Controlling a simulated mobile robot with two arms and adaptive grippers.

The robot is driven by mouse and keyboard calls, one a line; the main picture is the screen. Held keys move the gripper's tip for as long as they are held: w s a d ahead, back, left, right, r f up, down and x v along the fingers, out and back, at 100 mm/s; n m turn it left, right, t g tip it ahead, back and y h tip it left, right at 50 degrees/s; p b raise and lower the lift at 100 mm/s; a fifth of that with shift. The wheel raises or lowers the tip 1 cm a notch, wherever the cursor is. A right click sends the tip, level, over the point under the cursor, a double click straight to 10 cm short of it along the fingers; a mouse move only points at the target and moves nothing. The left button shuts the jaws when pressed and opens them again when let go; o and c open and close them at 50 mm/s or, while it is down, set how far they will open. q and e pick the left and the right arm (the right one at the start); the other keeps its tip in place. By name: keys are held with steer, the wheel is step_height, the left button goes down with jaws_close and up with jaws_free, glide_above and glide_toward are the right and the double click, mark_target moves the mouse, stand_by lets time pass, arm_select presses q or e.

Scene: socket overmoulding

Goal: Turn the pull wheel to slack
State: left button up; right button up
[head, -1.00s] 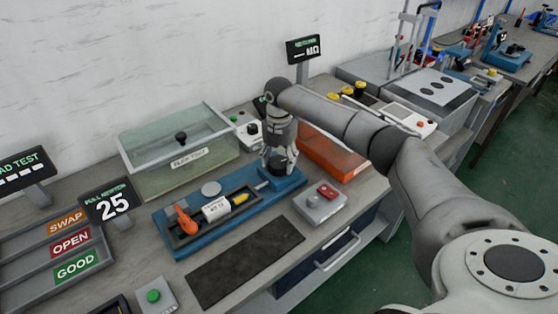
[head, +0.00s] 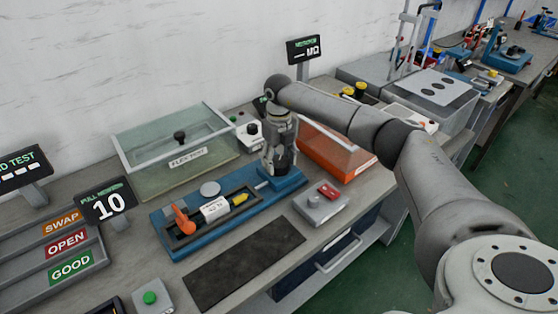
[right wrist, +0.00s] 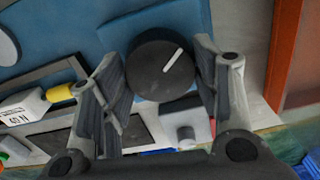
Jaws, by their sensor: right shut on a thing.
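The pull wheel is a dark round knob (right wrist: 160,68) with a white pointer line, on the right end of the blue pull fixture (head: 172,240). In the right wrist view the pointer slants up and to the right. My right gripper (head: 277,172) is shut on the wheel, one finger on each side of it; in the head view the gripper hides most of the wheel. A white block marked 40 N (head: 214,209) with a yellow part (head: 240,199) and an orange clamp (head: 182,219) sit in the fixture's frame. The pull display (head: 105,204) reads 10. My left gripper is not in view.
A glass-lidded flex test box (head: 187,154) stands behind the fixture and an orange tray (head: 337,150) right of the wheel. A grey box with a red switch (head: 322,203) stands in front. A dark mat (head: 245,263) lies along the front edge.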

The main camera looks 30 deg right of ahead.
mark_target(279, 161)
steer(key=n+b, duration=0.1)
steer(key=n, duration=0.4)
steer(key=shift+n, duration=0.3)
steer(key=shift+n+b, duration=0.3)
steer(key=shift+n, duration=1.9)
steer(key=o, duration=1)
steer(key=shift+r, duration=0.1)
step_height(279, 161, up, 12)
steer(key=shift+f, duration=0.1)
